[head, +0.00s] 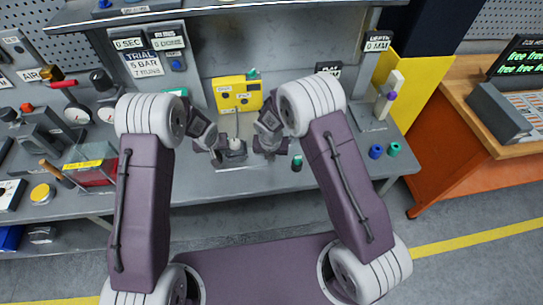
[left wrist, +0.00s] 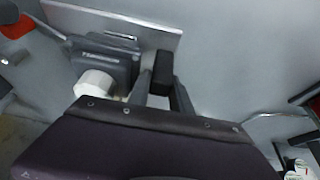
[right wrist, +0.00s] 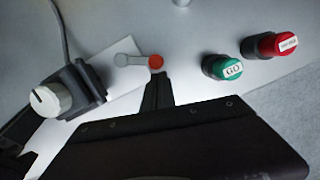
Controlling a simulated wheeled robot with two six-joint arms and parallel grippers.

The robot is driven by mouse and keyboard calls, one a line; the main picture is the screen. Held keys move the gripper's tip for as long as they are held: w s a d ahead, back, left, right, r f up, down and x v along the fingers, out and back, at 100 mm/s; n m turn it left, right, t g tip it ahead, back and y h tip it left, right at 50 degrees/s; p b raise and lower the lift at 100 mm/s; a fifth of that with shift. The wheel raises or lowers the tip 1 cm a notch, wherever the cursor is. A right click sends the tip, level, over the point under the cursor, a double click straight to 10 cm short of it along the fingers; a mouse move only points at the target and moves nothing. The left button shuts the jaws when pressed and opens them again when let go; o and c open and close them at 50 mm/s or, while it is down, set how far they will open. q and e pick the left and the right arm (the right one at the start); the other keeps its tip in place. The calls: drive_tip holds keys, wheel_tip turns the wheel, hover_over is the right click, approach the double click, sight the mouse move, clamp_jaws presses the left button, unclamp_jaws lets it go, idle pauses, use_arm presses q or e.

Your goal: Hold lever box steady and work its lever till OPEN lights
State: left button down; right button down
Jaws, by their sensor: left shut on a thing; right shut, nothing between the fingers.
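The lever box (head: 236,150), a small grey box with a white knob, sits on a pale plate on the bench between my grippers. In the left wrist view the box (left wrist: 105,60) shows its white knob (left wrist: 94,84). My left gripper (head: 217,157) is shut on a black block (left wrist: 160,70) beside the box; I cannot tell how the two join. My right gripper (head: 268,150) is shut and empty on the box's right. In the right wrist view its fingertips (right wrist: 157,80) are just below a small grey bar with a red end (right wrist: 155,62). No OPEN light is readable.
A green GO button (right wrist: 222,67) and a red button (right wrist: 270,45) stand right of my right fingers. A yellow panel (head: 237,93) stands behind the box. A red-handled valve with gauges (head: 75,110) is at left. Blue and green pieces (head: 376,151) lie at right.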

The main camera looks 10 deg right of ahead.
drive_tip(key=shift+w+d, duration=0.8)
drive_tip(key=shift+w, duration=0.05)
drive_tip(key=shift+s, duration=0.1)
drive_tip(key=s, duration=0.4)
drive_tip(key=shift+s+r, duration=0.15)
drive_tip(key=shift+s, duration=0.05)
drive_tip(key=v, duration=0.9)
drive_tip(key=shift+d+r, duration=0.25)
drive_tip(key=shift+r, duration=0.1)
drive_tip(key=shift+w, duration=0.1)
